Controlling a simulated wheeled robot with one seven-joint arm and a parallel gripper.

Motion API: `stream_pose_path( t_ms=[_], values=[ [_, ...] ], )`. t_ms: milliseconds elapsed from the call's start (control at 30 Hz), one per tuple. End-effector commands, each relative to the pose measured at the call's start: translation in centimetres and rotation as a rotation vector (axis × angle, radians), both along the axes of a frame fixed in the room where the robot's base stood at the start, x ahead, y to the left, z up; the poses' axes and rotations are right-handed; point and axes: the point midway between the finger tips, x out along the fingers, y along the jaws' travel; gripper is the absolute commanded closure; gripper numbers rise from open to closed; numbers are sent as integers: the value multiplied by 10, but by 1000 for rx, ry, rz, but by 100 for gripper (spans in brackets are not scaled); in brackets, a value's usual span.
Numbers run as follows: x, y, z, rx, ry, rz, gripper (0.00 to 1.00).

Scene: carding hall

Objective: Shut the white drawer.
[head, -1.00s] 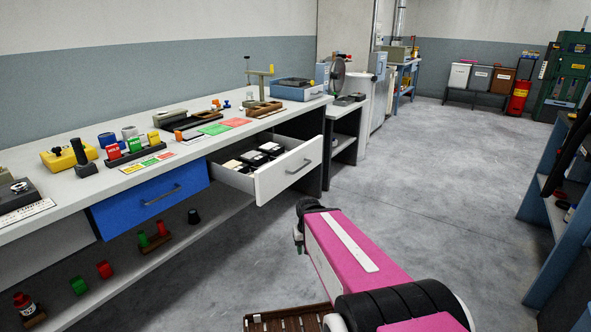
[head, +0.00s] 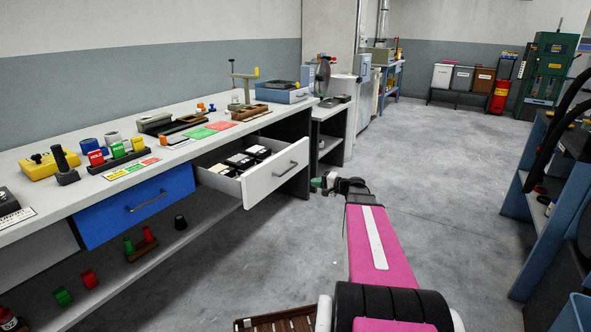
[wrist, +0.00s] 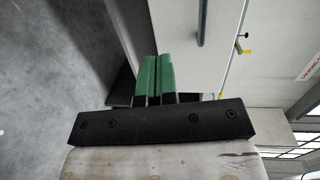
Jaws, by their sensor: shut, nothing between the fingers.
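The white drawer (head: 262,186) stands pulled out from under the bench in the head view, with black and cream items inside. Its grey bar handle (head: 285,170) is on the front face. My gripper (head: 318,184) is just right of the drawer front in the head view, at about the handle's height. In the wrist view, my gripper's green fingers (wrist: 157,78) are shut together and empty. The white drawer front (wrist: 178,35) and its handle (wrist: 201,22) show beyond the fingertips. I cannot tell whether the fingers touch the front.
The blue drawer (head: 137,205) to the left is flush with the bench. The bench top (head: 215,145) holds several small items. A blue shelf unit (head: 540,195) stands at the right. The concrete floor between is mostly clear, with a brown slatted crate (head: 280,320) near the bottom.

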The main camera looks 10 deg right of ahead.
Motion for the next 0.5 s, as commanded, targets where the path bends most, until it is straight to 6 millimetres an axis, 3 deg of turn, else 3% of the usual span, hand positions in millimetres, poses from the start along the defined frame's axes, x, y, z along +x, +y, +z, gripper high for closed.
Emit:
stream_pose_path(
  t_ms=[100, 200, 367, 500],
  values=[
    [12, -27, 15, 74, -53, -51, 100],
    [15, -35, 21, 103, -74, -69, 100],
    [23, -29, 23, 110, -77, -72, 100],
    [38, -13, 22, 110, -77, -70, 100]
  ],
)
